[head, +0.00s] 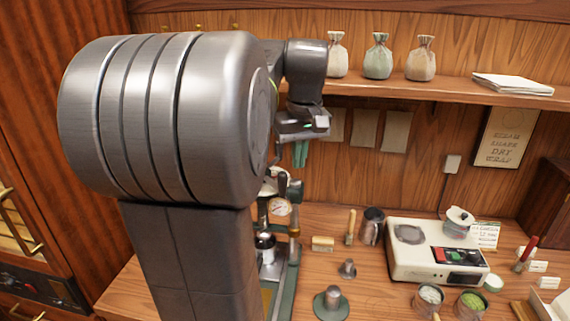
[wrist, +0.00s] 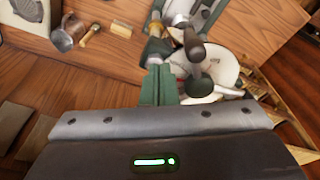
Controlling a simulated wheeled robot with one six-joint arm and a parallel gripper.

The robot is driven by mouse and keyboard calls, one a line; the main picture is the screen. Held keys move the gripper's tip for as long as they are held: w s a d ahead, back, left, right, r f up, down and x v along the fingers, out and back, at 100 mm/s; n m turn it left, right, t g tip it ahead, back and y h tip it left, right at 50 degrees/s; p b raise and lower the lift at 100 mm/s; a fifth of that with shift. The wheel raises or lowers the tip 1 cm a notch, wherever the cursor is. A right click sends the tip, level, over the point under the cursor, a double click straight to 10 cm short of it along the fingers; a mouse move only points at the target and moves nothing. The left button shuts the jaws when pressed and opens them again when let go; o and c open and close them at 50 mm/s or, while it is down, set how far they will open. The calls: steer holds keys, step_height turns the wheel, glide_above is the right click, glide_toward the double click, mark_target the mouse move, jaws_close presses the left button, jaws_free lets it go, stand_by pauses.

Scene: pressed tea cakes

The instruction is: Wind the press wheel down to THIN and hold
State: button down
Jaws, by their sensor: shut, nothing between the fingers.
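The press (head: 280,262) stands on the bench, partly hidden behind my arm in the head view. It has a green frame and a round dial (head: 280,207). A pale round part with dark knobs shows at its top; I cannot tell if it is the press wheel or read any THIN mark. In the wrist view the press (wrist: 212,18) lies beyond my fingers, with a dark knob (wrist: 194,51) and a pale round part (wrist: 223,68). My gripper (head: 301,160), with green fingers (wrist: 159,82), is shut and empty above the press. Contact with it cannot be told.
A cream hot-plate unit (head: 405,262) with a small pot (head: 459,222) stands to the right. A shelf (head: 440,92) with cloth bags runs behind.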

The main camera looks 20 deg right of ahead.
mark_target(280, 174)
step_height(280, 174, down, 3)
steer(key=shift+r+b, duration=0.1)
steer(key=shift+b, duration=0.5)
steer(key=shift+s+a, duration=0.1)
steer(key=shift+a, duration=0.1)
steer(key=shift+s+a, duration=0.25)
steer(key=shift+a, duration=0.6)
steer(key=shift+s+a, duration=0.2)
steer(key=shift+a, duration=0.45)
steer(key=shift+s+a, duration=0.2)
steer(key=shift+a, duration=0.45)
steer(key=shift+s+a, duration=0.1)
steer(key=shift+a, duration=0.45)
